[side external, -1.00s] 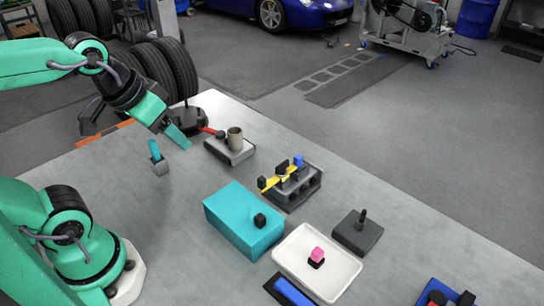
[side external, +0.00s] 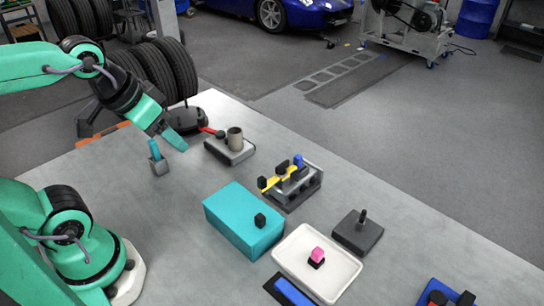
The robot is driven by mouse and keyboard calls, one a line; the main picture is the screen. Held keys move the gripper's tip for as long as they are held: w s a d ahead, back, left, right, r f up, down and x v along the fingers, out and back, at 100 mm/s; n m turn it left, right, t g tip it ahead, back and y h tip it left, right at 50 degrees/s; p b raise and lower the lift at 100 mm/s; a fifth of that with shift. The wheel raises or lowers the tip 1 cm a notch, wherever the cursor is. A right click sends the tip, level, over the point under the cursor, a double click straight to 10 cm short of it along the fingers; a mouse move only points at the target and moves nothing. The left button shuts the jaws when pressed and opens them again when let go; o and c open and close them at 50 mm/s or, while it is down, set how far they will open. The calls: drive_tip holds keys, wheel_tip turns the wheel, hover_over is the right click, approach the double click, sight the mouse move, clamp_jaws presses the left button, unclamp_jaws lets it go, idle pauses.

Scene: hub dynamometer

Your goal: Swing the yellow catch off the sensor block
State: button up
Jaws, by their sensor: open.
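The yellow catch (side external: 267,184) is a thin bar lying across the dark sensor block (side external: 291,193), with a black knob at its left end. A blue knob (side external: 298,160) and a black upright part stand on the block behind it. My gripper (side external: 168,146) is open and empty. It hangs over the table's far left part, well to the left of the catch and apart from it. One teal finger reaches toward the right; the other is lower, near a small grey piece on the table.
A teal box (side external: 243,222) with a black knob stands just left of the block. A grey base with a cup (side external: 235,139) and red lever is behind. A white tray (side external: 288,257) and dark block (side external: 357,233) are in front. The left middle of the table is clear.

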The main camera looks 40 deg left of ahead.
drive_tip(key=shift+c, duration=0.2)
drive_tip(key=shift+w, duration=0.1)
drive_tip(key=c, duration=0.5)
drive_tip(key=m+g, duration=0.5)
drive_tip(key=m, duration=1.2)
hover_over(262, 178)
drive_tip(key=f, duration=0.6)
drive_tip(key=shift+s+a+f, duration=0.3)
drive_tip(key=shift+a, duration=0.05)
drive_tip(key=shift+w+d+f+m+g, duration=0.3)
drive_tip(key=shift+d+f+m, duration=0.1)
drive_tip(key=shift+m, duration=0.3)
drive_tip(key=shift+f, duration=3.9)
